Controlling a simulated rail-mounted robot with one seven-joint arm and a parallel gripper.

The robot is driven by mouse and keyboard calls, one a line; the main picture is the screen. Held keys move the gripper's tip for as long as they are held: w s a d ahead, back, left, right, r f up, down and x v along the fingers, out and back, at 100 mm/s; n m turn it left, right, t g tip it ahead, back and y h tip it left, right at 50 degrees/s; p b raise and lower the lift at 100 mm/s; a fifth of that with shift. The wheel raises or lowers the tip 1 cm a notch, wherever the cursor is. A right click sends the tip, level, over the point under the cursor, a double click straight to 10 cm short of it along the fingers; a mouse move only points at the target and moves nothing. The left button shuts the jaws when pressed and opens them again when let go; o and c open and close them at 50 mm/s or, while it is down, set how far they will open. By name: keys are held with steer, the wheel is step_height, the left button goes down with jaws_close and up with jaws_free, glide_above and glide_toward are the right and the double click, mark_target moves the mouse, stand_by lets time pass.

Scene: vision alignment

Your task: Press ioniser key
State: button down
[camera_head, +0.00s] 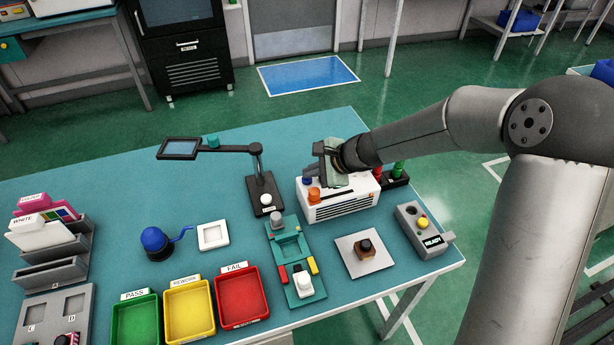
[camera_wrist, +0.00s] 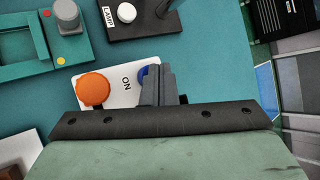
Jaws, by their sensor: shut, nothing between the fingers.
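The ioniser (camera_head: 341,206) is a white box with dark slots on its front, on the teal table below my gripper. On its top are an orange knob (camera_head: 314,194) and a blue key (camera_head: 307,181). The blue key (camera_wrist: 143,75) is partly hidden behind my fingers. My gripper (camera_head: 320,160) is shut and empty, above the back of the ioniser's top. The fingertips (camera_wrist: 158,85) overlap the blue key in the wrist view; I cannot tell whether they touch it.
A lamp base (camera_head: 265,195) with a white button and an arm stands left of the ioniser. A teal fixture (camera_head: 285,245) lies in front of it. A black stand with red and green parts (camera_head: 398,177) is close on the right. A grey READY box (camera_head: 420,228) stands nearer.

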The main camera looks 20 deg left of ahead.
mark_target(311, 180)
step_height(311, 180, up, 6)
steer(key=p, duration=0.4)
steer(key=shift+p, duration=0.4)
